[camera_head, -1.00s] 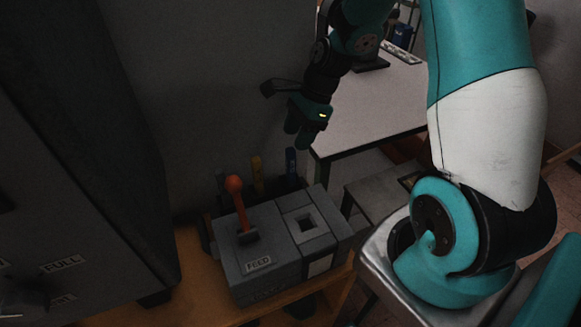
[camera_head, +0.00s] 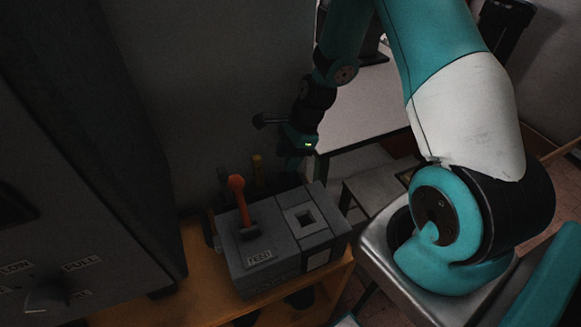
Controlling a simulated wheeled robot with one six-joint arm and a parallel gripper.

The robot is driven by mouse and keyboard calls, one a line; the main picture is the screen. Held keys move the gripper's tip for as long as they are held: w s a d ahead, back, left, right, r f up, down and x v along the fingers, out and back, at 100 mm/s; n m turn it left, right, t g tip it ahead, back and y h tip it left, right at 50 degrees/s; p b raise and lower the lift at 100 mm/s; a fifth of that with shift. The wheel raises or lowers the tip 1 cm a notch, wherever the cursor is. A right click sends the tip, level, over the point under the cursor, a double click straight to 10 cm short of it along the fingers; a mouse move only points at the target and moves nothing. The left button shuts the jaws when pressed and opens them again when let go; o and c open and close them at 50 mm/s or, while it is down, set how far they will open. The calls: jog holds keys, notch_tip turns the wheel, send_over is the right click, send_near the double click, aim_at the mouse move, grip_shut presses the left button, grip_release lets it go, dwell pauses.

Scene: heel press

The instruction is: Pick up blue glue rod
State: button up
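My gripper (camera_head: 291,163) points down behind the grey feed box, at the spot where the blue glue rod stood upright in the earlier view. The rod is now hidden behind or between the dark fingers, and I cannot make it out. Whether the fingers are open or shut on it does not show.
The grey feed box (camera_head: 262,262), with an orange lever (camera_head: 240,200) and a square hole on top, stands on a wooden bench (camera_head: 200,300) in front of my gripper. A dark wall is behind. A white table (camera_head: 365,105) stands at the back right.

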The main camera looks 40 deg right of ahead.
grip_shut()
notch_tip(320, 180, up, 20)
jog(key=b, duration=0.2)
dwell(0.6)
jog(key=shift+s, duration=0.15)
